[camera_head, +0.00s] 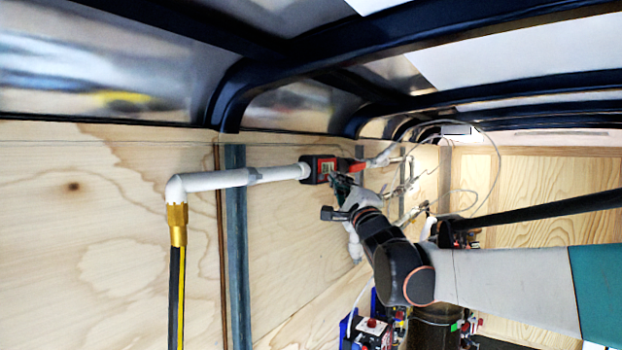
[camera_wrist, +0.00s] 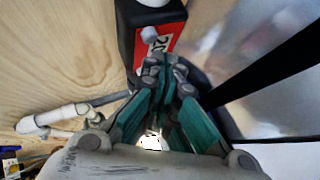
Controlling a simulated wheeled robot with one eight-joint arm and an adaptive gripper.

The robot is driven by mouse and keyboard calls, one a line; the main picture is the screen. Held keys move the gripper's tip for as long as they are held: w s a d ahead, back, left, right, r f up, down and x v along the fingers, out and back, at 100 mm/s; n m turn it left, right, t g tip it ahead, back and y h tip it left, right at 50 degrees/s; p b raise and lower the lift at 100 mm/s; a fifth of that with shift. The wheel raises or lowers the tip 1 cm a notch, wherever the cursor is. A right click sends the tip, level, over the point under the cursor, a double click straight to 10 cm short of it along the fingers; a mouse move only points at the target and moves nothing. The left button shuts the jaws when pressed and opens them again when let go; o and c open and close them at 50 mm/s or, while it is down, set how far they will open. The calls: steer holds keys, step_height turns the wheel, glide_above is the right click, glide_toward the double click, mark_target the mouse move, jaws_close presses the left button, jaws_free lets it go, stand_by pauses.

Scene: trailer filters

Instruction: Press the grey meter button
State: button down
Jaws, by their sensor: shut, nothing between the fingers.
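The meter (camera_head: 321,169) is a red and black box set in a white pipe line along the wooden wall. In the wrist view the meter (camera_wrist: 127,38) is at the top, with a red face and a pale display (camera_wrist: 161,43). A small round grey button (camera_wrist: 149,34) shows on that face beside the display. My gripper (camera_wrist: 165,64) is shut and empty, its fingertips just below the button and display in the picture. I cannot tell whether they touch the meter. In the head view my gripper (camera_head: 342,186) is close to the meter's lower right and the button cannot be made out.
A white pipe (camera_head: 225,179) runs left from the meter to an elbow with a brass fitting (camera_head: 177,224) and a black-yellow hose (camera_head: 177,295). Several more white pipes and valves are right of the meter. Dark roof ribs (camera_head: 330,45) cross overhead. Blue and red equipment (camera_head: 372,328) stands below.

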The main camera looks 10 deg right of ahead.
steer(key=shift+w+a, duration=0.1)
steer(key=shift+a, duration=0.05)
steer(key=shift+w+a, duration=0.2)
steer(key=shift+w+a, duration=0.35)
stand_by(1.2)
steer(key=shift+d, duration=0.1)
steer(key=shift+s+d, duration=0.55)
steer(key=shift+s, duration=0.15)
steer(key=s+d, duration=0.3)
steer(key=shift+s+d+p, duration=0.25)
steer(key=shift+s+p, duration=0.05)
steer(key=shift+s, duration=0.05)
stand_by(0.4)
stand_by(0.5)
